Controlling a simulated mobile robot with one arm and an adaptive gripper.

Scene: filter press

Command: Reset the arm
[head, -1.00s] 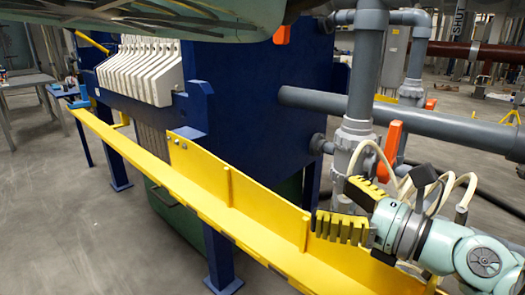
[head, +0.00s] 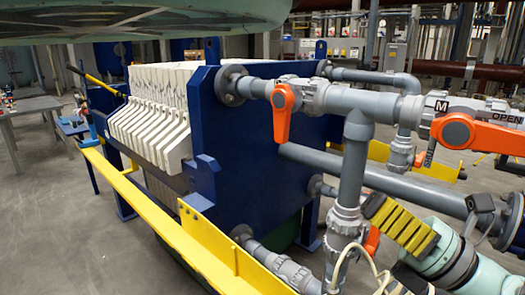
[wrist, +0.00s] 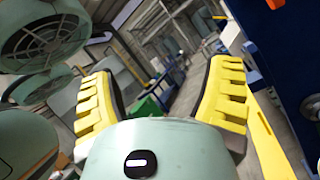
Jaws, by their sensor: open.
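My gripper (head: 398,222) is at the lower right of the head view, in front of the grey pipework. One yellow ribbed finger shows clearly there, pointing up and left; the other is hard to make out. In the wrist view my gripper (wrist: 158,95) has its two yellow fingers wide apart with nothing between them. The blue filter press (head: 250,160) with its stack of white plates (head: 150,125) stands left of the gripper, apart from it.
Grey pipes (head: 355,165) with orange valve handles, one on the left (head: 283,112) and one on the right (head: 480,135), stand close around the gripper. A yellow rail (head: 150,220) runs along the press's front.

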